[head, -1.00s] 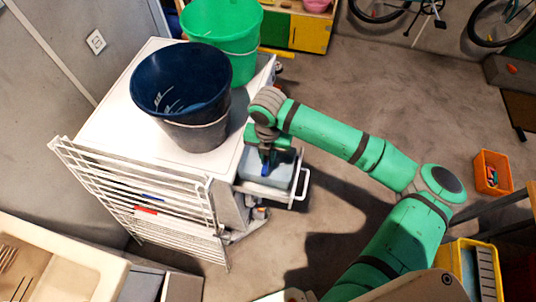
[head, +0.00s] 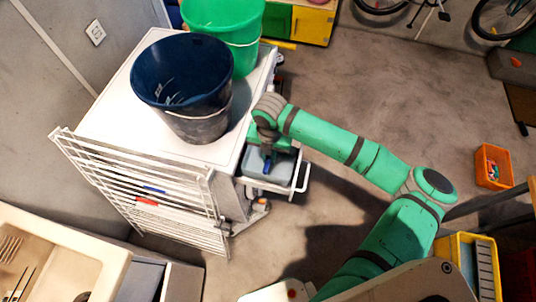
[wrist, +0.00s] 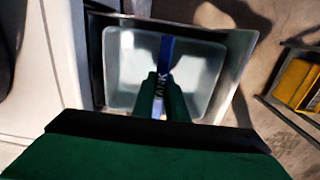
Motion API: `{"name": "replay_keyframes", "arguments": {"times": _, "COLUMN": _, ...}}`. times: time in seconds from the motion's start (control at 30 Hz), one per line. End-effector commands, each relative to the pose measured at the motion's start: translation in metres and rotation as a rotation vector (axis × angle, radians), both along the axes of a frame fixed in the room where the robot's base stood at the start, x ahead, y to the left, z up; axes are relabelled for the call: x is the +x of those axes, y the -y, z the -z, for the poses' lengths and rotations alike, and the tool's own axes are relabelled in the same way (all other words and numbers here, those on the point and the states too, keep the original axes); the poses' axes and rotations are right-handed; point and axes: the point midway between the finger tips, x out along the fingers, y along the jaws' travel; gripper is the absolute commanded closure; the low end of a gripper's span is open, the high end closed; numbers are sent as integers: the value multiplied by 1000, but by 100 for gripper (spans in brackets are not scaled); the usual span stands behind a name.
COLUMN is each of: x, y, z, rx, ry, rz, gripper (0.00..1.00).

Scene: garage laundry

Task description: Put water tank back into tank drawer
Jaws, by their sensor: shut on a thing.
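The water tank (head: 285,168) is a pale grey, open-topped container with a blue handle bar across it. It sits within the tank drawer (head: 302,182), a white pull-out with a front handle, extended from the white machine (head: 120,100). In the wrist view, the tank (wrist: 205,75) lies inside the drawer's rim (wrist: 243,45). The blue bar (wrist: 166,50) reads "TANK". My gripper (head: 267,158) is above the tank and shut on the blue bar; its fingers (wrist: 162,92) show in the wrist view. The tank's underside is hidden, so I cannot tell whether it is fully seated.
A sink (head: 50,265) is at lower left. An orange bin (head: 493,166) stands right; floor between is clear.

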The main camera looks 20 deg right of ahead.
Motion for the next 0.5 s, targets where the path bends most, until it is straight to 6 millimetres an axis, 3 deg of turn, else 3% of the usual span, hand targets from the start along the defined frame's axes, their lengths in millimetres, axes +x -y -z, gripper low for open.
{"name": "replay_keyframes", "arguments": {"times": 0.5, "x": 1, "y": -5, "z": 1, "rx": 1, "ry": 1, "rz": -7, "gripper": 100}}
